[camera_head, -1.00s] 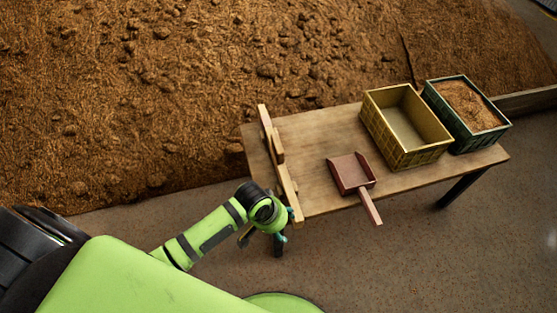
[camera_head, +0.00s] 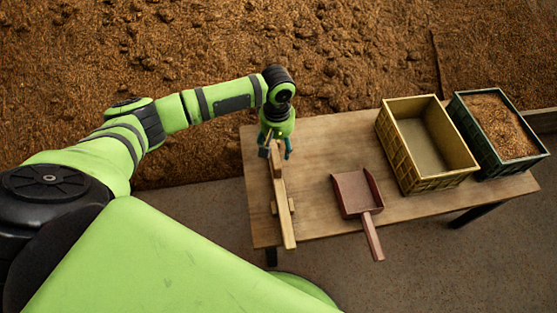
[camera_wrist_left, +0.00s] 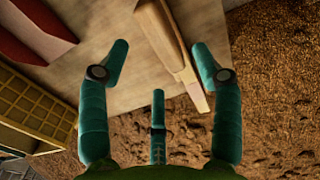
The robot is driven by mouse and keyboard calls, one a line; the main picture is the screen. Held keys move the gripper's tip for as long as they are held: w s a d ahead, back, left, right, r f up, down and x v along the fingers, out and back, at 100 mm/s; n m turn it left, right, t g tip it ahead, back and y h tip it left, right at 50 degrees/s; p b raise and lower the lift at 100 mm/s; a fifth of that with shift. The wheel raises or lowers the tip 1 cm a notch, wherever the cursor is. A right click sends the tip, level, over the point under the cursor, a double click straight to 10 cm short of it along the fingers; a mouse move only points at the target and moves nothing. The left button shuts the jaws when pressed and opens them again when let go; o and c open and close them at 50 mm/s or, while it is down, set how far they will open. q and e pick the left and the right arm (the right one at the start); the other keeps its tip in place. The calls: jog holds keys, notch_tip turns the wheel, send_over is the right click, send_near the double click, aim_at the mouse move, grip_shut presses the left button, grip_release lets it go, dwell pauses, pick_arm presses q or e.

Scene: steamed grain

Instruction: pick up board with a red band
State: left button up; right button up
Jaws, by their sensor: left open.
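A long, narrow wooden board (camera_head: 283,220) lies along the left end of the table, with small wooden pieces against it. In the left wrist view the board (camera_wrist_left: 168,40) runs between my spread fingers, and a faint pinkish patch shows near its end. I cannot tell for sure that this patch is a red band. My left gripper (camera_head: 276,150) is open over the far end of the board. In the left wrist view its teal fingers (camera_wrist_left: 160,58) stand on either side of the board, without a clear grip. My right gripper is not in view.
On the wooden table (camera_head: 318,145) lies a red scoop (camera_head: 354,192) right of the board. An empty yellow crate (camera_head: 386,150) and a green crate of grain (camera_head: 466,130) stand at the right. A brown grain heap (camera_head: 350,50) lies behind the table.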

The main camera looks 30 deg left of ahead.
aim_at(278, 155)
pick_arm(q)
jog(key=f, duration=0.2)
jog(key=f+b, duration=0.1)
jog(key=f, duration=0.2)
jog(key=shift+s+d, duration=0.15)
jog(key=shift+s, duration=0.05)
jog(key=shift+f, duration=0.4)
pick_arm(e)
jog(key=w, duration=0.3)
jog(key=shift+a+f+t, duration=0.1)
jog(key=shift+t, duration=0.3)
pick_arm(q)
jog(key=shift+r, duration=0.1)
grip_shut()
